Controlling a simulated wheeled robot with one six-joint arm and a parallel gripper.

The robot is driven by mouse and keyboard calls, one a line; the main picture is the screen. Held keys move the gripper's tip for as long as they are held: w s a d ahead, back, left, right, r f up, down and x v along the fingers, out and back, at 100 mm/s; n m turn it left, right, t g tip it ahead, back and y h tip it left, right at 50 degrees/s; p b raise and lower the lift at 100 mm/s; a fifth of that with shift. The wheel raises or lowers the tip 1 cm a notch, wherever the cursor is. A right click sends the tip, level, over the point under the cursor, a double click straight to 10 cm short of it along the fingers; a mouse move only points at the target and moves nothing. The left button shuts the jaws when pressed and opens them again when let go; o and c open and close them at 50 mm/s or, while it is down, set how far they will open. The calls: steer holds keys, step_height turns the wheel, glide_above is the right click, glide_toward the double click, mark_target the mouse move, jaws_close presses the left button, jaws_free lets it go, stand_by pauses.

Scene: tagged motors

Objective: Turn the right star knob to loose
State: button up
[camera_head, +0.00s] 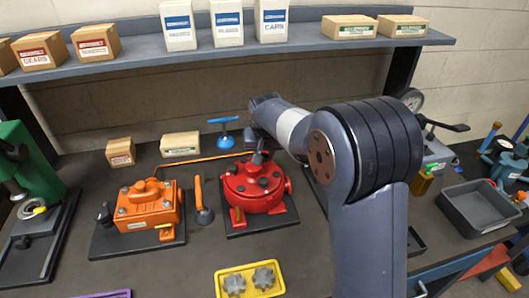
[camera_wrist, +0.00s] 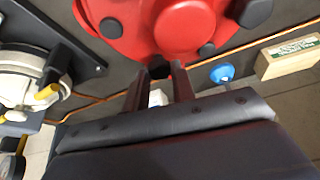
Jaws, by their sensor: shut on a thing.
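The red round motor housing (camera_head: 256,188) stands on a dark plate in the middle of the bench, with several dark knobs on top. My gripper (camera_head: 259,152) reaches down at its rear edge. In the wrist view the red housing (camera_wrist: 184,30) fills the top, and my gripper (camera_wrist: 160,70) has its two fingers at the housing's near edge. The fingers are closed on a small dark knob there, which they mostly hide. Other dark knobs show at the right (camera_wrist: 257,12) and left (camera_wrist: 110,28) of the housing. I cannot read any tight or loose mark.
An orange motor (camera_head: 147,205) stands to the left, with an orange upright handle (camera_head: 201,200) between. A blue valve handle (camera_head: 223,132) stands behind. A yellow tray (camera_head: 248,281) with grey gears lies in front. A grey bin (camera_head: 478,207) is at the right.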

steer(key=n, duration=0.1)
steer(key=n+y, duration=0.1)
steer(key=n, duration=0.1)
steer(key=n+y, duration=0.1)
steer(key=n, duration=0.1)
steer(key=shift+w+d, duration=0.15)
steer(key=shift+d, duration=0.1)
steer(key=n+g, duration=0.1)
steer(key=n, duration=0.1)
steer(key=n+g+y+b, duration=0.1)
steer(key=n, duration=0.2)
steer(key=shift+w+d, duration=0.1)
steer(key=shift+d, duration=0.05)
steer(key=shift+n, duration=0.4)
steer(key=o, duration=1)
steer(key=shift+r, duration=0.1)
